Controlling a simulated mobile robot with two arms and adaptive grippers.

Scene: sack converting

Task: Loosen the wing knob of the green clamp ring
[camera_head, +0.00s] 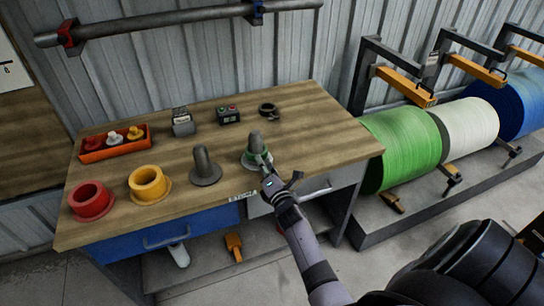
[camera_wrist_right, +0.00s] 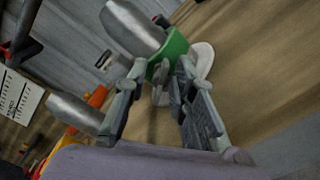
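The green clamp ring (camera_head: 256,157) sits around the base of a grey spindle (camera_head: 254,142) with a pale flange, near the bench's front edge. In the right wrist view the green ring (camera_wrist_right: 174,45) is just beyond my fingertips. A small grey piece, apparently its wing knob (camera_wrist_right: 160,78), shows between the fingers. My right gripper (camera_head: 265,170) is at the front of the ring. In its wrist view the two fingers (camera_wrist_right: 160,68) stand apart on either side of the knob; I cannot tell whether they touch it. My left gripper is not in view.
On the wooden bench (camera_head: 230,185) stand a bare grey spindle (camera_head: 205,165), a yellow collar (camera_head: 148,184), a red collar (camera_head: 90,200) and an orange tray (camera_head: 112,148) of knobs. A black ring (camera_head: 268,109) lies behind. Green, white and blue rolls stand right.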

